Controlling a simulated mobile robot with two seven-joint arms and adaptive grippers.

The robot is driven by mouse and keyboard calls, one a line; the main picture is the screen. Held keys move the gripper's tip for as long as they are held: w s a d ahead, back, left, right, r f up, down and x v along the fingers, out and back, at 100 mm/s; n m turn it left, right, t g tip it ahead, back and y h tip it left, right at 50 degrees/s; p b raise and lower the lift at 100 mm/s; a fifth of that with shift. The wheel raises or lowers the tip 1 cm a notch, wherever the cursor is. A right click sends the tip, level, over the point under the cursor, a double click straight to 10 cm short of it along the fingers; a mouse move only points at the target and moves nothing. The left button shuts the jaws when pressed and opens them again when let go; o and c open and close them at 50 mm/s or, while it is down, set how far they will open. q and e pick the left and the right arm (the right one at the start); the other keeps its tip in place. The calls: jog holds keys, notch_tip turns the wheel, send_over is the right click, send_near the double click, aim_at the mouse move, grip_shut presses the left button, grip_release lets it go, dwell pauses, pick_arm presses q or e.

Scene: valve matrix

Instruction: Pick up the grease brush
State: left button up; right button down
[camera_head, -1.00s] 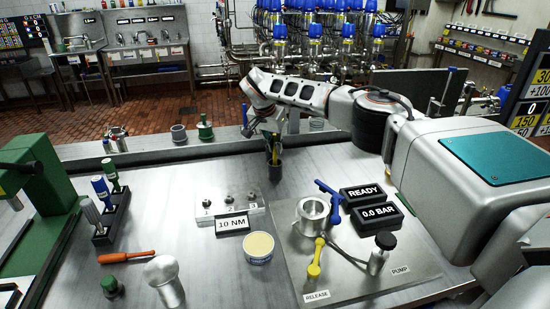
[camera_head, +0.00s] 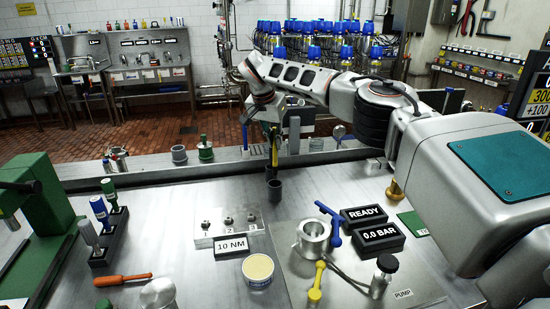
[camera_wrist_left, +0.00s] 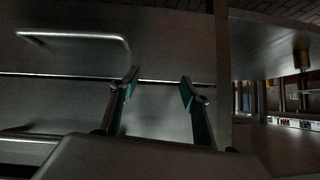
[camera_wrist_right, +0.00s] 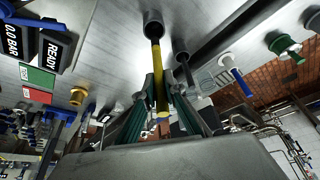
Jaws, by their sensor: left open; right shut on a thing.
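The grease brush (camera_head: 275,150) has a yellow handle and a dark lower end. My right gripper (camera_head: 271,127) is shut on the handle and holds the brush roughly upright above the dark grey cup (camera_head: 274,190). In the right wrist view, the brush (camera_wrist_right: 160,92) runs between the fingers, and its far end overlaps the mouth of the cup (camera_wrist_right: 153,24). I cannot tell whether the tip is still inside the rim. My left gripper (camera_wrist_left: 160,85) is open and empty in the left wrist view, facing a grey metal surface. It is not visible in the head view.
A numbered bolt block (camera_head: 228,226), a round tin (camera_head: 258,270) and an orange screwdriver (camera_head: 122,279) are on the metal bench. A plate with a metal ring (camera_head: 312,238) and a blue lever (camera_head: 328,220) is at right. A green press (camera_head: 38,205) is at left.

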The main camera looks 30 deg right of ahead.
notch_tip(320, 180, up, 10)
jog(key=shift+r, duration=0.2)
dwell(2.3)
jog(key=shift+a, duration=0.1)
